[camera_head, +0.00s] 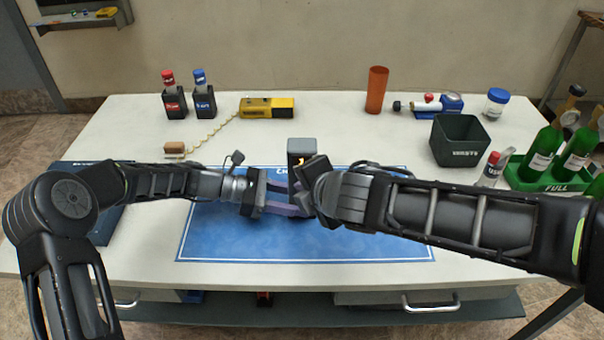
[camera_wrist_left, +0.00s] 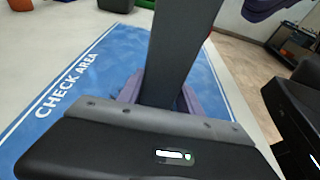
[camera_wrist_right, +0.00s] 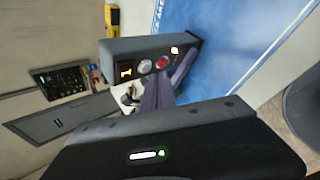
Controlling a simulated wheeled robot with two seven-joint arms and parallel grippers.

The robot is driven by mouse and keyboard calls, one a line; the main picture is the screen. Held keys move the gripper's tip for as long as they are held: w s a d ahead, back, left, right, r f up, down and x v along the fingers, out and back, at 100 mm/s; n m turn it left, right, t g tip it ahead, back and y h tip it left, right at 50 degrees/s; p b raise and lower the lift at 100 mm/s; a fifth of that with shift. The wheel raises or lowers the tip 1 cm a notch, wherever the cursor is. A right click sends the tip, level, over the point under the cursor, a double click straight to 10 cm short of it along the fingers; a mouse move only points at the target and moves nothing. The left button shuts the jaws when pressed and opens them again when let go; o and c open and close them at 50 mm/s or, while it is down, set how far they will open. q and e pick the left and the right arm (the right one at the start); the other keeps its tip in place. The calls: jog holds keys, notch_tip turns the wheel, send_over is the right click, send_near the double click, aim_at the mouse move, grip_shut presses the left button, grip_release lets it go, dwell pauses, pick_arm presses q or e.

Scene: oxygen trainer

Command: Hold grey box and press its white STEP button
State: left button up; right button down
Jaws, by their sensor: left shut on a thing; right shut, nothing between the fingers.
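The grey box (camera_head: 302,146) stands upright above the blue mat in the head view, its lower part hidden by my grippers. My left gripper (camera_head: 288,198) is shut on it; the left wrist view shows the purple fingers on either side of the dark box (camera_wrist_left: 180,50). In the right wrist view the box (camera_wrist_right: 125,48) shows a lit display (camera_wrist_right: 125,72), a pale round button (camera_wrist_right: 144,66), a red button (camera_wrist_right: 162,62) and a small white spot (camera_wrist_right: 174,50). My right gripper (camera_wrist_right: 160,92) is shut and empty, close before this face. I cannot tell whether it touches.
The blue check-area mat (camera_head: 310,240) lies below both grippers. Behind are a yellow device (camera_head: 267,107), red and blue bottles (camera_head: 188,100), an orange cup (camera_head: 377,90) and a dark green bin (camera_head: 460,140). Green bottles (camera_head: 560,150) stand at right. The front mat area is clear.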

jog(key=shift+s, duration=0.1)
jog(key=s, duration=0.5)
dwell(0.5)
dwell(0.5)
pick_arm(q)
jog(key=o, duration=1.1)
jog(key=shift+c, duration=0.2)
jog(key=v, duration=1.2)
